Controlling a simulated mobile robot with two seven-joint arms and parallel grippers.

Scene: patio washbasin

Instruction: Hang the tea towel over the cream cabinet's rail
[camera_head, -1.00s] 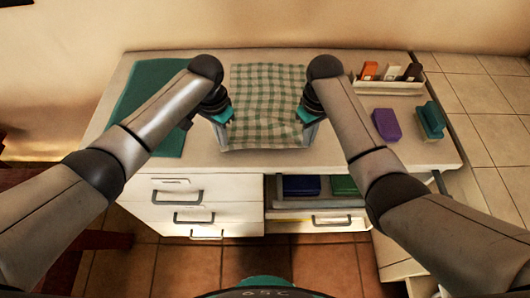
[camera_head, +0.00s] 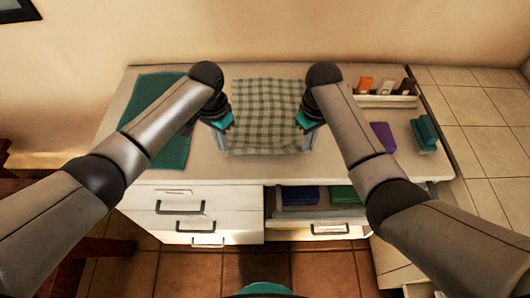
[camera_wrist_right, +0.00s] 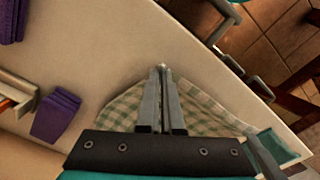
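The green-and-white checked tea towel (camera_head: 265,108) lies on the pale countertop, its near edge between my grippers; part of it shows in the right wrist view (camera_wrist_right: 205,112). My left gripper (camera_head: 222,143) is at its near left corner and appears shut on it, though its fingertips are partly hidden. My right gripper (camera_head: 307,143) is at the near right corner; in the right wrist view its fingers (camera_wrist_right: 162,72) are together on the cloth's edge. The cream cabinet (camera_head: 230,195) has dark bar handles on its front; I cannot tell which bar is the rail.
A teal mat (camera_head: 172,150) lies left of the towel. A purple block (camera_head: 383,136), a teal block (camera_head: 424,132) and a caddy (camera_head: 388,101) with bottles stand at the right. An open compartment (camera_head: 318,208) holds blue and green items. Clear counter lies in front of the towel.

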